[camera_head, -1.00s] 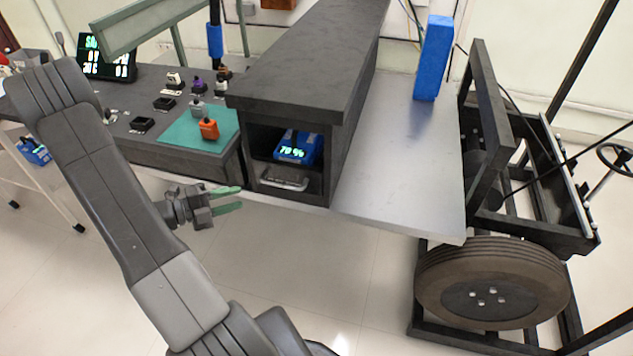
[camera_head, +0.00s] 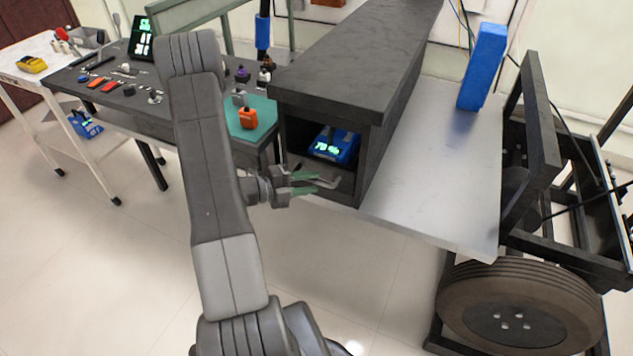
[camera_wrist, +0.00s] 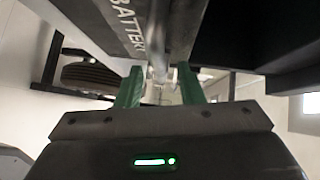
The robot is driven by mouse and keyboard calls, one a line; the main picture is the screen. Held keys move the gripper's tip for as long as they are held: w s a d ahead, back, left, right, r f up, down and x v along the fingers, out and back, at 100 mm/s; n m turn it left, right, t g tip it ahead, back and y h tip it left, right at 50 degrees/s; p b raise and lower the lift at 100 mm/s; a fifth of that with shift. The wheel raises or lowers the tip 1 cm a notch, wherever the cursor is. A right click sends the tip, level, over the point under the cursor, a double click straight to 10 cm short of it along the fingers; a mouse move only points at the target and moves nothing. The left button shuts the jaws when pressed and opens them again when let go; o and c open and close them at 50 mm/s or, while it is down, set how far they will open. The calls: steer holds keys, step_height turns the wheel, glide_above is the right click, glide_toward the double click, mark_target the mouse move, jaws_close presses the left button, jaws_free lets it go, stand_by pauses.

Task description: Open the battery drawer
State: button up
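The battery drawer (camera_head: 300,166) is low in the front of a long black cabinet, with a metal handle (camera_head: 329,182) on its front. It seems closed. In the wrist view, the dark drawer front (camera_wrist: 125,28) reads "BATTERY", and the pale metal handle (camera_wrist: 157,72) lies ahead between the fingers. My gripper (camera_head: 316,183) is at the handle's left end in the head view; its green fingers are apart. In the wrist view my gripper (camera_wrist: 160,88) is open, a finger on each side of the handle. I cannot tell whether either finger touches it.
A blue battery (camera_head: 334,146) showing 70 % sits in the cabinet opening above the drawer. The cabinet (camera_head: 345,75) stands on a metal plate (camera_head: 430,190). A wheel (camera_head: 520,305) is at the lower right. A dark workbench is at the left. The floor in front is clear.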

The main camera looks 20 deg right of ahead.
steer(key=shift+s+d+f, duration=0.1)
steer(key=shift+d+f, duration=0.1)
steer(key=shift+d, duration=1.1)
jaws_close()
